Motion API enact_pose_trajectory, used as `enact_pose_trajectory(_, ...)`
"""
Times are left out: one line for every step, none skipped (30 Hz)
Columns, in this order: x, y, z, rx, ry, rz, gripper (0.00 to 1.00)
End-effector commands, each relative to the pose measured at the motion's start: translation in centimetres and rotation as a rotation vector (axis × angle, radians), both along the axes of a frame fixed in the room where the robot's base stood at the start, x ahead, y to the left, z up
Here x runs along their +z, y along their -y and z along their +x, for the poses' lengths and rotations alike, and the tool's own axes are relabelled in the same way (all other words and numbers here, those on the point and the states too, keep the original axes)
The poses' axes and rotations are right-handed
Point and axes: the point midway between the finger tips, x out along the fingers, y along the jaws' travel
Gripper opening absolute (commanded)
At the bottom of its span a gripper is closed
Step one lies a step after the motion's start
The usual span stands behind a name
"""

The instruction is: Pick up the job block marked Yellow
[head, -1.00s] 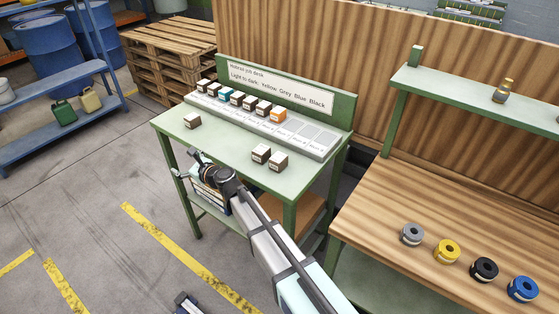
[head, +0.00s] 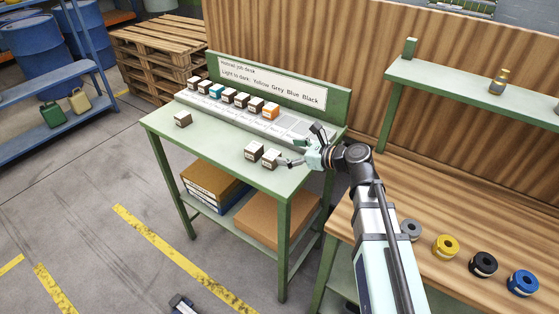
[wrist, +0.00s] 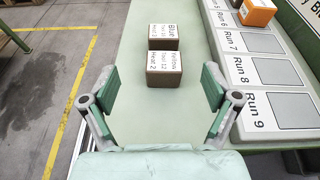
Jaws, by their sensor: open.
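The job block marked Yellow (wrist: 165,69) is a brown cube with a white label on top. It stands on the green desk, ahead of my gripper in the wrist view, nearer than a similar block marked Blue (wrist: 163,37). In the head view the Yellow block (head: 271,159) is the right one of the pair, with the Blue block (head: 253,151) beside it. My gripper (head: 301,147) is at the desk's right end. In the wrist view my gripper (wrist: 160,92) is open and empty, its fingers spread wider than the block.
A grey rack (wrist: 265,70) runs along the desk's back, with empty Run 7, 8 and 9 slots. An orange block (head: 271,111) and several others stand in it. A lone block (head: 183,118) sits at the desk's left. Spools lie on the wooden bench (head: 410,270).

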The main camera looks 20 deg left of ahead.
Motion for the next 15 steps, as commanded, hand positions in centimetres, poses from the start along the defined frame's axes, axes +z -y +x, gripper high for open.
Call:
enact_pose_trajectory(-0.1,2.3,-0.9,-0.005,-0.015,-0.015,0.88)
enact_pose_trajectory(-0.2,3.3,-1.3,-0.005,-0.026,-0.024,0.88)
enact_pose_trajectory(-0.2,4.5,-1.7,-0.004,-0.040,-0.034,0.88)
enact_pose_trajectory(-0.2,5.1,-1.9,-0.003,-0.048,-0.041,0.88)
enact_pose_trajectory(-0.3,5.8,-2.1,-0.004,-0.054,-0.047,0.88)
enact_pose_trajectory(-0.3,6.4,-2.4,-0.004,-0.063,-0.053,0.88)
enact_pose_trajectory(-0.3,6.7,-2.5,-0.004,-0.068,-0.057,0.88)
enact_pose_trajectory(-0.3,7.0,-2.6,-0.003,-0.073,-0.060,0.88)
enact_pose_trajectory(-0.4,7.1,-2.7,-0.002,-0.076,-0.063,0.88)
enact_pose_trajectory(-0.5,7.1,-2.7,-0.002,-0.079,-0.064,0.88)
enact_pose_trajectory(-0.5,6.9,-2.6,-0.001,-0.080,-0.065,0.88)
enact_pose_trajectory(-0.7,6.6,-2.5,-0.001,-0.081,-0.066,0.88)
enact_pose_trajectory(-0.8,6.2,-2.3,-0.001,-0.081,-0.066,0.88)
enact_pose_trajectory(-1.0,5.8,-2.2,0.000,-0.082,-0.066,0.88)
enact_pose_trajectory(-1.3,5.1,-2.0,0.001,-0.082,-0.065,0.88)
